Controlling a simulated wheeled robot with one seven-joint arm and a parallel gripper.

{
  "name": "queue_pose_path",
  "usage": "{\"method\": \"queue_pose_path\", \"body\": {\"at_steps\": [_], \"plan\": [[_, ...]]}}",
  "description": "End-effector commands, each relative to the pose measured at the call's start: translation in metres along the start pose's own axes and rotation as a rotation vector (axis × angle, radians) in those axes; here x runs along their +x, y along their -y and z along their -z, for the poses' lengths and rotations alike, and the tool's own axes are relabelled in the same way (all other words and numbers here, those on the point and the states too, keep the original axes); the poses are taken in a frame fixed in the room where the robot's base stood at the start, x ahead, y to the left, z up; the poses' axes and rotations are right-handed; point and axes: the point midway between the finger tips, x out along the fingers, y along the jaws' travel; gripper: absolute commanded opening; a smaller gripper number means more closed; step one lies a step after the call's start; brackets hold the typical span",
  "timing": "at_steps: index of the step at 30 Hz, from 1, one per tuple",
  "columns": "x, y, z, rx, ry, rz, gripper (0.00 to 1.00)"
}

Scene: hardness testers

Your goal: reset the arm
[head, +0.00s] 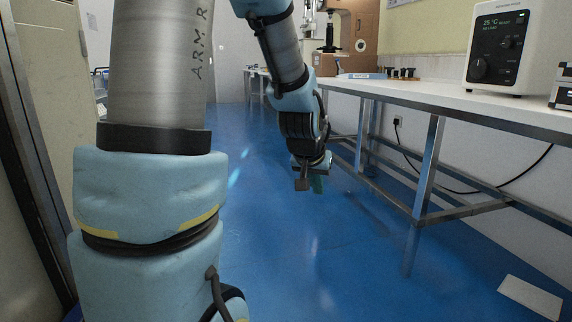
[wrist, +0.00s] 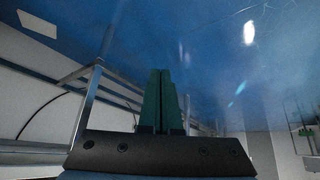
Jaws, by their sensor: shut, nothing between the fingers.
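My gripper (wrist: 162,75) shows in the wrist view as two dark green fingers standing side by side and pressed together, with nothing between them. In the head view my gripper (head: 317,185) is small and partly hidden behind the wrist. It hangs over the blue floor, left of the long bench and below the level of its top. My arm runs down the left and centre of the head view, with the forearm bent downward.
A long white bench (head: 440,101) with metal legs runs along the right wall. On it stand a white instrument with a dial (head: 507,48), a blue tray (head: 361,76) and a tester (head: 330,42) farther back. A black cable (head: 470,191) hangs below.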

Motion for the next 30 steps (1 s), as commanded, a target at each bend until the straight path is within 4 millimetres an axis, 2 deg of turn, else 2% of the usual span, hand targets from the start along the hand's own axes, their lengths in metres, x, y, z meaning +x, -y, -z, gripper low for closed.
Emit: {"method": "queue_pose_path", "body": {"at_steps": [1,3,6,9,10,12,17,30], "plan": [[-0.014,0.025,-0.023,-0.045,0.074,0.033,0.00],[-0.029,0.049,-0.058,-0.099,0.174,0.064,0.00],[-0.053,0.074,-0.107,-0.181,0.311,0.098,0.00],[-0.081,0.090,-0.154,-0.265,0.441,0.119,0.00],[-0.091,0.091,-0.157,-0.277,0.463,0.120,0.00],[-0.110,0.088,-0.137,-0.264,0.451,0.117,0.00],[-0.146,0.087,-0.112,-0.262,0.450,0.117,0.00],[-0.261,0.084,-0.033,-0.261,0.447,0.116,0.00]]}}
